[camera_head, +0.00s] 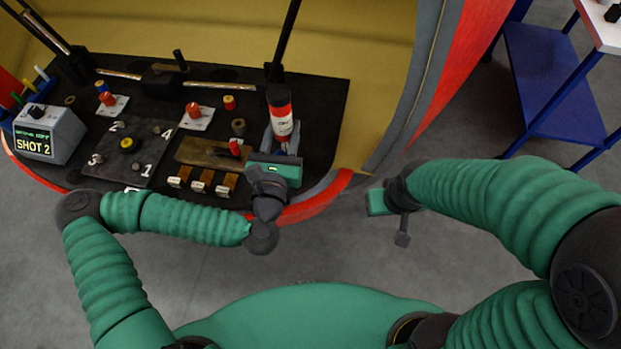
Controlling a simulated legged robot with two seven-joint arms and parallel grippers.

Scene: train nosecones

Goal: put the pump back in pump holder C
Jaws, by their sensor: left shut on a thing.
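The pump (281,121), a bottle shape with a black top, red band and white label, stands roughly upright at the right of the dark bench. My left gripper (280,153) is at its lower end and is shut on it; the fingers are mostly hidden behind the green hand. Grey and blue parts show around the pump's base, but I cannot tell whether they are a holder or whether the pump sits in it. No letter C is legible. My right gripper (390,218) hangs over the floor, away from the bench; its opening is unclear.
On the dark bench are red-knobbed levers on white plates (196,116), a numbered plate (125,146), a brass plate (208,152) and a box reading SHOT 2 (47,134). A dark post rises behind the pump. A blue cart (556,82) stands at right.

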